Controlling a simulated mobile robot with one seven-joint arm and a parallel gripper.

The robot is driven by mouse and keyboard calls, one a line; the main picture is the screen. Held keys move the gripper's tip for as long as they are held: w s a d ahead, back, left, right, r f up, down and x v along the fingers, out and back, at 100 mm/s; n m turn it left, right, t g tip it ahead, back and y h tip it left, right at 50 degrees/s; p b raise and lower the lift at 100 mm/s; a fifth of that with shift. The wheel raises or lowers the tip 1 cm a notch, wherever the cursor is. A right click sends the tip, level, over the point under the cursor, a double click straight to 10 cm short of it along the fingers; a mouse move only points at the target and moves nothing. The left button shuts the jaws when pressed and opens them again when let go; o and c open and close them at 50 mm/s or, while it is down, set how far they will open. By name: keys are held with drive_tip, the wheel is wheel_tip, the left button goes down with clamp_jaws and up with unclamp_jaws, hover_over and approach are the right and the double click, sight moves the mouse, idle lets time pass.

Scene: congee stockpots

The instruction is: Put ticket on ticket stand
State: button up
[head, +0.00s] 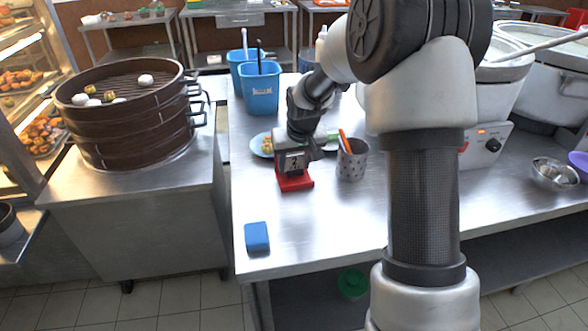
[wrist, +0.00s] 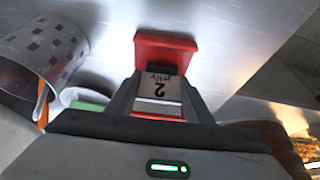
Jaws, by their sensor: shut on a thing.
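The red ticket stand (wrist: 166,47) lies just past the fingertips, and more red shows below the card. In the head view the stand (head: 295,183) sits on the steel table, directly below my gripper (head: 293,165). The card's lower edge is at or against the stand; I cannot tell whether it is seated.
A perforated metal cup (head: 352,162) with orange-handled utensils stands close on the right. A plate of food (head: 262,145) is behind on the left, with blue bins (head: 260,90) farther back. A blue block (head: 256,237) lies near the front edge. The table's front middle is clear.

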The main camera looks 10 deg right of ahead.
drive_tip(key=shift+f, duration=0.55)
drive_tip(key=shift+f, duration=0.2)
drive_tip(key=o, duration=1)
drive_tip(key=shift+o, duration=0.2)
